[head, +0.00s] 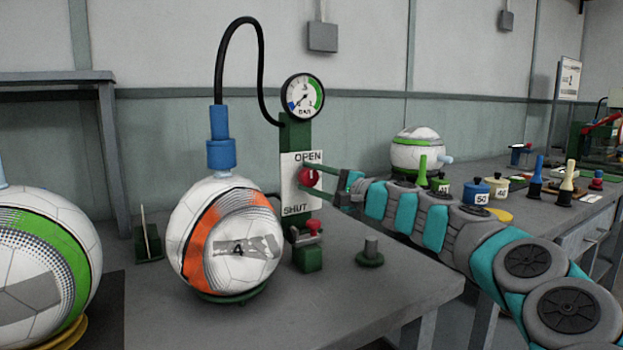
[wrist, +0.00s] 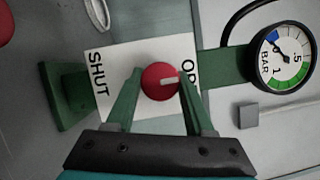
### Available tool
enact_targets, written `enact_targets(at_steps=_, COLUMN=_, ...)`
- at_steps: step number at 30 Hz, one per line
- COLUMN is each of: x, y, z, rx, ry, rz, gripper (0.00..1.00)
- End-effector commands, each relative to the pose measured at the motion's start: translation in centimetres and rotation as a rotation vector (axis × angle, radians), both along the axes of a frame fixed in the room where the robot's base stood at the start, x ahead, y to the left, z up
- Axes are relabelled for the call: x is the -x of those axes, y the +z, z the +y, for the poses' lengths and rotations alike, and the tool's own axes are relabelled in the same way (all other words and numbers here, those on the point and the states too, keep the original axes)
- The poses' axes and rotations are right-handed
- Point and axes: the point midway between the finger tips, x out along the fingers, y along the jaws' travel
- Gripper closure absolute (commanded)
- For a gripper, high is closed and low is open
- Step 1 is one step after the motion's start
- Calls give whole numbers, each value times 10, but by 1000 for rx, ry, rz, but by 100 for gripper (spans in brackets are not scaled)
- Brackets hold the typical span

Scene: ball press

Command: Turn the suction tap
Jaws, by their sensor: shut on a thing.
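The suction tap is a round red knob (head: 309,177) on a white plate (head: 291,184) marked OPEN above and SHUT below, on a green post. It also shows in the wrist view (wrist: 160,82), where a pale mark on its face points toward the OPEN end. My gripper (head: 325,180) reaches in from the right, its two green fingers shut on the knob's sides. The wrist view shows the fingertips (wrist: 160,76) either side of it. The dial gauge (head: 302,97) above has its needle near the blue end.
A ball with an orange panel (head: 227,238) sits left of the post, with a blue fitting (head: 220,140) and black hose (head: 222,62) above. Another ball (head: 418,150) is behind my arm.

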Motion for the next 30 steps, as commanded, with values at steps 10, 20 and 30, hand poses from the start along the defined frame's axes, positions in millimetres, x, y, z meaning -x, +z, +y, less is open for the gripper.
enact_targets(at_steps=10, x=0, y=-1, z=0, rx=-23, ry=0, rz=17, gripper=100)
enact_targets(at_steps=20, x=0, y=-1, z=0, rx=-23, ry=0, rz=16, gripper=36)
enact_targets(at_steps=30, x=0, y=0, z=0, rx=-22, ry=0, rz=15, gripper=17)
